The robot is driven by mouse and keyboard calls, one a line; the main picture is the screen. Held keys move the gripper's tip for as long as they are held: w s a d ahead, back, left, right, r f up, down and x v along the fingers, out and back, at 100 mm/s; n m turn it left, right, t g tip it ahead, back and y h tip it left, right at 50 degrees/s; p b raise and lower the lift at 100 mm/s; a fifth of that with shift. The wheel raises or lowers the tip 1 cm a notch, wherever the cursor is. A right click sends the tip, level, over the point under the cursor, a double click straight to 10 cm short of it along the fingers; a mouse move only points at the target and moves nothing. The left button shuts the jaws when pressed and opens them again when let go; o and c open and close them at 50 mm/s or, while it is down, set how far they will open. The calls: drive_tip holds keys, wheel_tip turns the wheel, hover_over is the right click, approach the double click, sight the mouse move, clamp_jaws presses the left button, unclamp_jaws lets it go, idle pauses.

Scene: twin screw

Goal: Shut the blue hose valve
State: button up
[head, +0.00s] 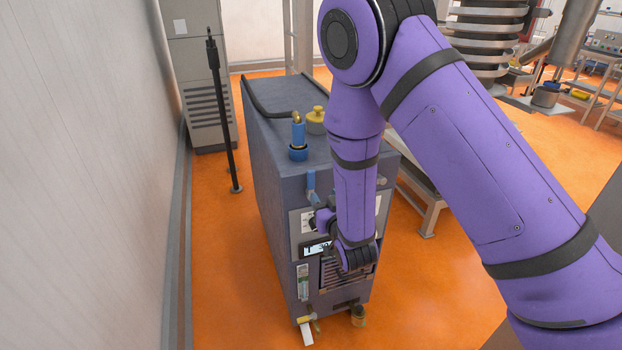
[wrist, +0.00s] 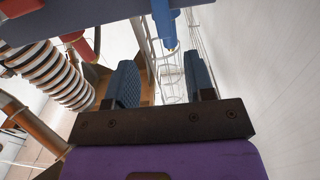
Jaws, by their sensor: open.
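The blue hose valve (head: 311,186) shows as a blue lever on the upper front of the grey machine (head: 272,165), left of my forearm. In the wrist view a blue lever (wrist: 165,22) comes down from the top edge, its rounded lower end in line with the gap between my fingers. My gripper (wrist: 160,60) is open and empty, its dark ribbed fingers apart on either side of that line. I see no contact; the depth between lever and fingers is unclear. In the head view my gripper (head: 322,218) is small and partly hidden by my wrist, just below the lever.
A red handle (wrist: 80,42) shows left in the wrist view. A black pole (head: 223,110) stands left of the machine, near the white wall (head: 90,180).

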sight(312, 179)
drive_tip(key=x, duration=1)
drive_tip(key=shift+w+a+f, duration=0.15)
drive_tip(key=shift+w+a, duration=0.05)
drive_tip(key=shift+a, duration=0.15)
clamp_jaws()
